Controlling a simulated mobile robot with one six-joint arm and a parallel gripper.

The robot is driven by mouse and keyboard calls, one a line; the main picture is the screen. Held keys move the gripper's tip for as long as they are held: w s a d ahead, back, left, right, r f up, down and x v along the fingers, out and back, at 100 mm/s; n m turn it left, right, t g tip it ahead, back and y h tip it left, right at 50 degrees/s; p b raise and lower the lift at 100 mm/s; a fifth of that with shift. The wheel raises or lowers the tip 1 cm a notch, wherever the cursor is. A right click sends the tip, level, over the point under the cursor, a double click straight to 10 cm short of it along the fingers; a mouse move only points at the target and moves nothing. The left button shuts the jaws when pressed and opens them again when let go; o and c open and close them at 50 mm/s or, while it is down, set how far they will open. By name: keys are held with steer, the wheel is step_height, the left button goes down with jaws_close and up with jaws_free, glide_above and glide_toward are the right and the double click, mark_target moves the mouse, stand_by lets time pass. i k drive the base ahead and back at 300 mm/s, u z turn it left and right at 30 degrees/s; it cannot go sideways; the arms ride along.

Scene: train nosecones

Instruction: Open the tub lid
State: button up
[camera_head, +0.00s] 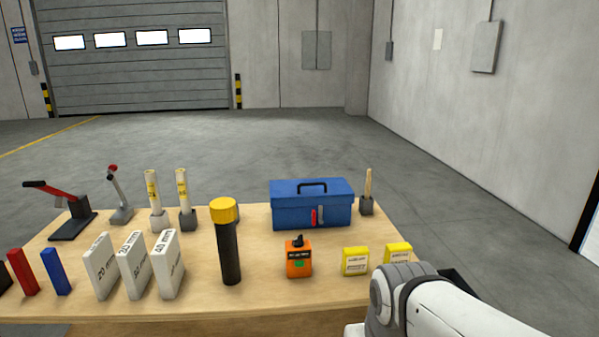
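I see no thing plainly marked as a tub. A blue box (311,213) with a dark handle on its closed lid (311,189) stands at the back right of the table. Small red and grey pieces show on its front. A black cylinder (229,252) with a yellow cap on top (223,209) stands upright nearer the front. My white and grey arm reaches in from the lower right, apart from both. My gripper does not show clearly. A dark shape (462,284) is partly hidden behind my arm, and I cannot tell what it is.
The wooden table (330,288) holds an orange device (298,262), a yellow box (355,262), another partly behind my arm (398,253), grey blocks (134,265) and a red-handled lever tool (70,215). A stick in a holder (367,195) stands right of the blue box.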

mark_target(290, 190)
steer(key=i, duration=1.3)
steer(key=u, duration=0.05)
